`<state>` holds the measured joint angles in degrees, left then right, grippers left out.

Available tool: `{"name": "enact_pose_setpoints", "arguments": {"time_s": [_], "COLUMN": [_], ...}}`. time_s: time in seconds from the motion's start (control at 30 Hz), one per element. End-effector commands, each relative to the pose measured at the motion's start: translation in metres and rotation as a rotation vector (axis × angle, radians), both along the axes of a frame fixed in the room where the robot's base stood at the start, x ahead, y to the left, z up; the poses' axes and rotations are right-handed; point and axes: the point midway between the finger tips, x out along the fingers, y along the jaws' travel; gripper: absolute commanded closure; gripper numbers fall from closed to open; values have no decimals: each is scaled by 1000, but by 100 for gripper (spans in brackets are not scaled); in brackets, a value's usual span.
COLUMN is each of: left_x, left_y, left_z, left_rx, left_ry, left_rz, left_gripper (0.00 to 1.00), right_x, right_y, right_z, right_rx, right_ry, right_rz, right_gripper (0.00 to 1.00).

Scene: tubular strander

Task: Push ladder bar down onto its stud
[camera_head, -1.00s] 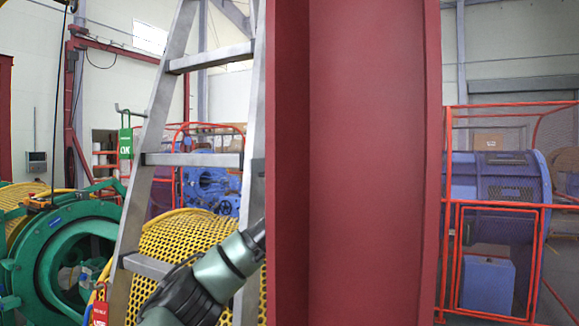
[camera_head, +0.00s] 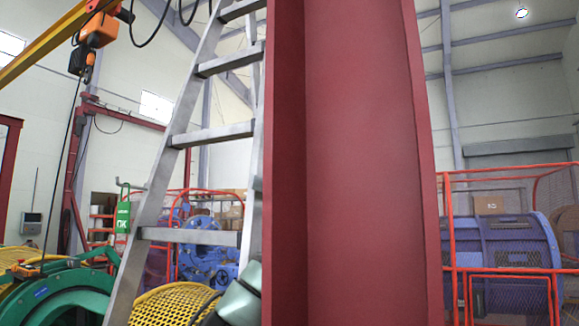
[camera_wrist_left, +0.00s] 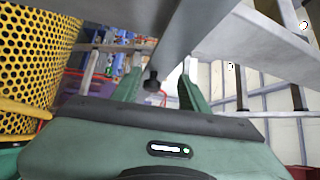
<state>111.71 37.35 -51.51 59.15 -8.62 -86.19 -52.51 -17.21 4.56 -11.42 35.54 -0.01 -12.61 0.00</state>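A grey metal stepladder (camera_head: 170,180) stands left of centre in the head view, partly hidden by a red column. My left arm shows at the bottom beside the column, but its gripper is not visible there. In the left wrist view my left gripper (camera_wrist_left: 162,88) has two green fingers spread apart. A grey bar (camera_wrist_left: 195,35) crosses above the fingers. A dark knob-like end (camera_wrist_left: 152,82) shows between the fingers; I cannot tell whether it is the stud or how far beyond it lies. No contact is clear. My right gripper is not in view.
The red column (camera_head: 360,170) fills the head view's middle and blocks much behind it. A green machine ring (camera_head: 60,295) and yellow mesh guard (camera_head: 175,303) stand lower left. A red-orange fence (camera_head: 505,270) stands right. An orange hoist (camera_head: 100,30) hangs upper left.

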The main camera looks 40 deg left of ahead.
Motion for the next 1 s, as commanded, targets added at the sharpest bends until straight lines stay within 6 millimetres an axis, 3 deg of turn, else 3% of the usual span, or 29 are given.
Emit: {"name": "enact_pose_setpoints", "arguments": {"time_s": [0.03, 0.1, 0.3, 0.8, 1.0], "left_x": [-1, -2, -2, -2, -7], "left_y": [-2, -1, -1, -1, -11], "left_z": [18, 33, 62, 71, 72], "left_rx": [0, -1, 3, 6, 5], "left_ry": [-6, -5, -4, -4, -5], "left_rz": [-1, 0, 1, 1, 0], "left_gripper": [59, 59, 59, 59, 59], "right_x": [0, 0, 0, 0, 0], "right_y": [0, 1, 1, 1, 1], "right_z": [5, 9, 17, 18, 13], "right_rx": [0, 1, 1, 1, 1], "right_ry": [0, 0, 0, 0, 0], "right_rz": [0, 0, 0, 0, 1], "right_gripper": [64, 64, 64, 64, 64]}}
